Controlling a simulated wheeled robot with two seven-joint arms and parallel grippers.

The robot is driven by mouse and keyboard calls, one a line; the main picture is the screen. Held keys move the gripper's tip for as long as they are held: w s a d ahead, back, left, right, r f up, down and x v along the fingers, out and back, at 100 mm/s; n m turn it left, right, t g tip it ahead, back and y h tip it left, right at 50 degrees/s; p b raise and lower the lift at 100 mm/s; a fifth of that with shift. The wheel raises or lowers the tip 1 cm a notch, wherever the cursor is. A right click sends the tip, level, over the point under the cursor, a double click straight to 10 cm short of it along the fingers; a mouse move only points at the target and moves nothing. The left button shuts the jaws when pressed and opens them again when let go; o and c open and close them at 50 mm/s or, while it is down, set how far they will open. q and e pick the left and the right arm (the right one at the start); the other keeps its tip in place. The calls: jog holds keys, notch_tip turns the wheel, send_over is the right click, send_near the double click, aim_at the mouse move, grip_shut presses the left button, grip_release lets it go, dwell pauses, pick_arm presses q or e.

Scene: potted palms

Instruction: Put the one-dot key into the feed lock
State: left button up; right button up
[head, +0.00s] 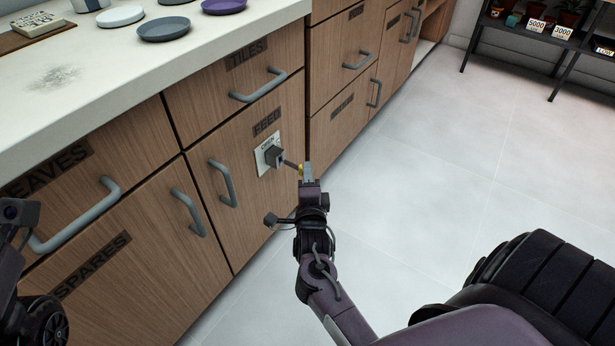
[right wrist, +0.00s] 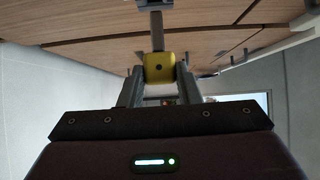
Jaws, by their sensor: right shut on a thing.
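My right gripper (head: 306,170) is shut on the yellow head of a key in front of the lower cabinet. The key (right wrist: 159,68) shows a single dark dot on its head in the right wrist view. Its grey shaft points away from me at the lock. The feed lock (head: 273,156) is a grey block on a white plate, on the door under the FEED label. The shaft's tip meets the lock's front in the head view; I cannot tell whether it is inside. Part of my left arm (head: 20,215) shows at the left edge, its fingers not clear.
The wooden cabinet has grey handles (head: 222,184) near the lock. The white counter (head: 70,85) above holds several round dishes (head: 164,29). A dark shelf (head: 545,42) with pots and number cards stands at the back right. The pale floor (head: 430,170) is clear.

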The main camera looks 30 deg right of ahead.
dwell(0.3)
jog(key=shift+w+a, duration=0.15)
jog(key=shift+w, duration=0.25)
jog(key=shift+w+a+r, duration=0.1)
jog(key=shift+w, duration=0.2)
jog(key=shift+w+a, duration=0.1)
jog(key=shift+w, duration=0.2)
jog(key=shift+s+r, duration=0.1)
jog(key=shift+s, duration=0.1)
